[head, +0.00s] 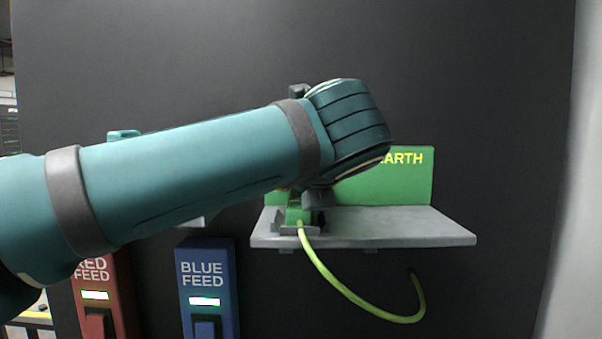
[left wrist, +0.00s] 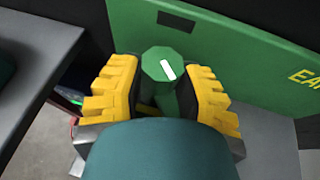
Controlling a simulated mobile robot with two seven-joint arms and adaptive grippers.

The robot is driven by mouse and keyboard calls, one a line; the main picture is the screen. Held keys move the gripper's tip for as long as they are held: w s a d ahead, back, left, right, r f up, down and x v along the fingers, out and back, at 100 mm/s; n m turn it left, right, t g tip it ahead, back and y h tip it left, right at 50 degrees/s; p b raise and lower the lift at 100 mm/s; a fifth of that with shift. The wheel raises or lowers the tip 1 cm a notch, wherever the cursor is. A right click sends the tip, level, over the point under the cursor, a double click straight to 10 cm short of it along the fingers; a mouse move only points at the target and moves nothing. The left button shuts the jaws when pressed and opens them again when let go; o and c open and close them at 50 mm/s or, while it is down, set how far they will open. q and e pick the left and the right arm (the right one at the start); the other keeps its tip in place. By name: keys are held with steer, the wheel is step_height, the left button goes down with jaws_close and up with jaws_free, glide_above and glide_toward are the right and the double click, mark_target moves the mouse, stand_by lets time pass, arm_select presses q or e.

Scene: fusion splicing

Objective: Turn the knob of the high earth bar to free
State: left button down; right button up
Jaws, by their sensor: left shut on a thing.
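The green knob (left wrist: 160,65) is in the left wrist view, with a white line on its top slanting from upper left to lower right. My left gripper (left wrist: 160,88) has its yellow fingers on either side of the knob and is shut on it. In the head view my left arm hides the knob and most of the gripper. The green earth panel (head: 420,178) stands behind a grey shelf (head: 400,226); only "ARTH" of its lettering shows. A green block (head: 298,215) sits on the shelf's left part. My right gripper is not in view.
A yellow-green cable (head: 345,290) hangs in a loop from the green block below the shelf. The blue feed box (head: 208,290) and red feed box (head: 118,300) are on the dark wall at lower left. The shelf's right part is clear.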

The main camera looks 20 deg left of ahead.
arm_select(q)
steer(key=shift+w+d+f+n+g+y, duration=0.1)
steer(key=shift+f+n+g+y, duration=0.05)
steer(key=shift+n+g+y, duration=0.3)
steer(key=shift+d+f+n+g+y, duration=0.1)
steer(key=shift+n+g+y, duration=0.25)
steer(key=shift+n+y, duration=0.2)
steer(key=shift+n+g+y, duration=0.4)
steer(key=shift+n+y, duration=0.1)
steer(key=shift+n, duration=0.1)
steer(key=c, duration=0.6)
jaws_free()
steer(key=shift+a, duration=0.1)
steer(key=shift+o, duration=0.2)
steer(key=shift+r, duration=0.1)
steer(key=v, duration=1.2)
